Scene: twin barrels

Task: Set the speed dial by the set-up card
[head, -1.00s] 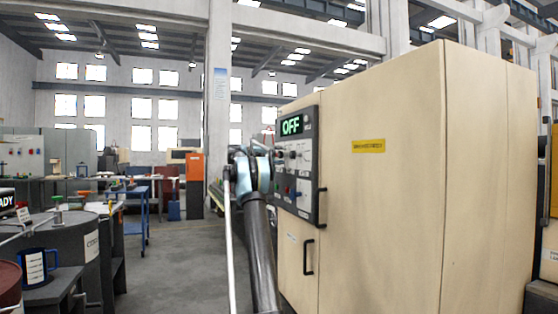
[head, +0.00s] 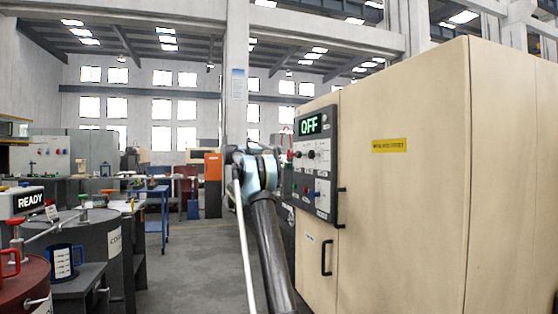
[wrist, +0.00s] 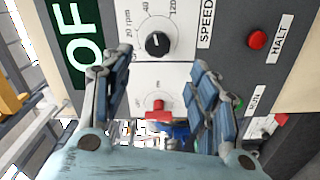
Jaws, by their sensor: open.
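My gripper (wrist: 160,60) is open and empty, its two fingers on either side of the black speed dial (wrist: 158,44) in the wrist view. The fingertips appear short of the dial; contact cannot be told. In the head view my gripper (head: 256,168) is beside the control panel (head: 317,165), whose display (head: 310,125) reads OFF. I cannot pick out a set-up card for certain.
A red knob (wrist: 160,112) lies between the fingers, nearer my wrist. A red HALT button (wrist: 258,40) and a green RUN button (wrist: 238,102) are to the right. The beige cabinet (head: 410,200) fills the right side.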

